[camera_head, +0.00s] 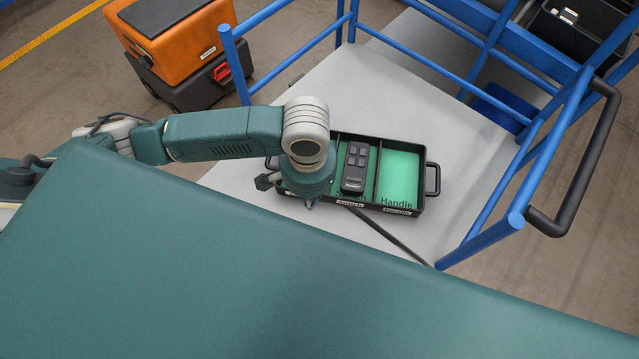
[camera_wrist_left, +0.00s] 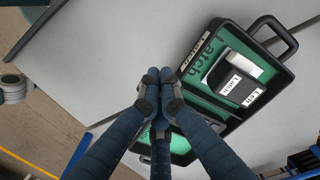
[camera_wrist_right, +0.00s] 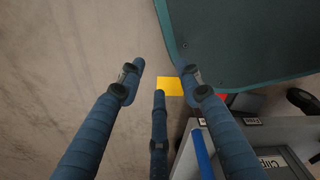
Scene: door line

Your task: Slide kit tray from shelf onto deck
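The kit tray (camera_head: 432,180) is black with green-lined compartments and lies flat on the grey cart surface (camera_head: 385,80). A black switch with buttons (camera_head: 355,166) lies in its middle compartment; the compartment marked Handle shows bare green. In the left wrist view the tray (camera_wrist_left: 283,80) has a grey-and-black latch part (camera_wrist_left: 238,80) in its Latch compartment. My left gripper (camera_head: 309,203) is at the tray's near long side, hiding part of it. Its fingers (camera_wrist_left: 162,75) are together at the tray's edge; nothing shows between them. My right gripper (camera_wrist_right: 160,75) is open and empty, seen only in its wrist view.
Blue rails (camera_head: 490,60) and a black push handle (camera_head: 580,170) frame the cart. A dark thin strip (camera_head: 395,240) crosses the surface nearby. An orange case (camera_head: 180,40) stands at the upper left. A large teal panel (camera_head: 250,270) fills the front.

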